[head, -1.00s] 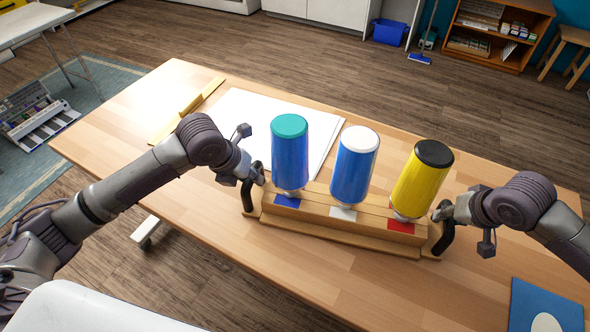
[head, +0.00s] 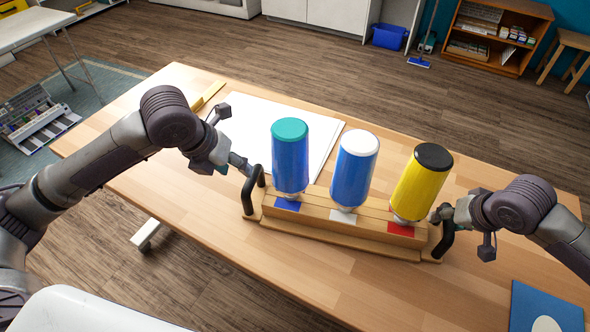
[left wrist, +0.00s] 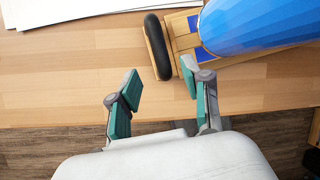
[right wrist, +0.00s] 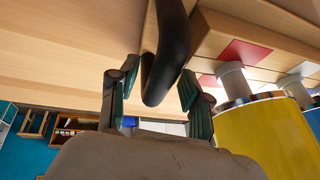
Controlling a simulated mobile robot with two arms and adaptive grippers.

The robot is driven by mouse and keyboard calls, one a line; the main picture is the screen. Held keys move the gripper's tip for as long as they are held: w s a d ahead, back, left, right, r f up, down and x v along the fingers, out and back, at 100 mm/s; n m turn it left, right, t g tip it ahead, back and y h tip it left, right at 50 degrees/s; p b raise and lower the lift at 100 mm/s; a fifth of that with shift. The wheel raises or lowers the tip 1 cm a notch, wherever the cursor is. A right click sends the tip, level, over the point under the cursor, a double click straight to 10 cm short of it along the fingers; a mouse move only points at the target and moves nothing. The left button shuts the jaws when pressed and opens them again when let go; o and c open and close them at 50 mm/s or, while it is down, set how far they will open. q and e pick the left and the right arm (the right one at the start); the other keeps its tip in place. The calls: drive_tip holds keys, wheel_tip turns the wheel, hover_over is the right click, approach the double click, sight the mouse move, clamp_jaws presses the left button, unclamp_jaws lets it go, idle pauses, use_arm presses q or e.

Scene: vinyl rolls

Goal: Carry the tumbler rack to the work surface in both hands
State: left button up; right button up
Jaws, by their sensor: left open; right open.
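The tumbler rack (head: 330,218) is a wooden stand on the work table, with a black handle at each end. It bears a blue tumbler with a teal top (head: 290,158), a blue one with a white top (head: 354,170) and a yellow one with a black top (head: 421,185). My left gripper (head: 243,166) is open, just behind and above the left handle (head: 249,196); in the left wrist view that handle (left wrist: 158,46) lies beyond the fingers, not between them. My right gripper (head: 437,214) is open, with its fingers on either side of the right handle (right wrist: 166,55).
The rack stands on a wooden table (head: 330,285). A white sheet (head: 245,112) lies behind it and a wooden strip (head: 208,95) at the far left. A blue card with a white oval (head: 540,300) lies at the front right. The table's front left is clear.

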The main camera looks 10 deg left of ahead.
drive_tip(key=shift+s+r, duration=0.1)
drive_tip(key=shift+r, duration=0.2)
use_arm(q)
drive_tip(key=v, duration=0.3)
use_arm(e)
drive_tip(key=v, duration=1.1)
drive_tip(key=shift+r, duration=0.15)
drive_tip(key=shift+o, duration=0.2)
drive_tip(key=shift+s+d, duration=0.1)
drive_tip(key=o, duration=0.8)
drive_tip(key=shift+c, duration=0.2)
drive_tip(key=shift+o, duration=1)
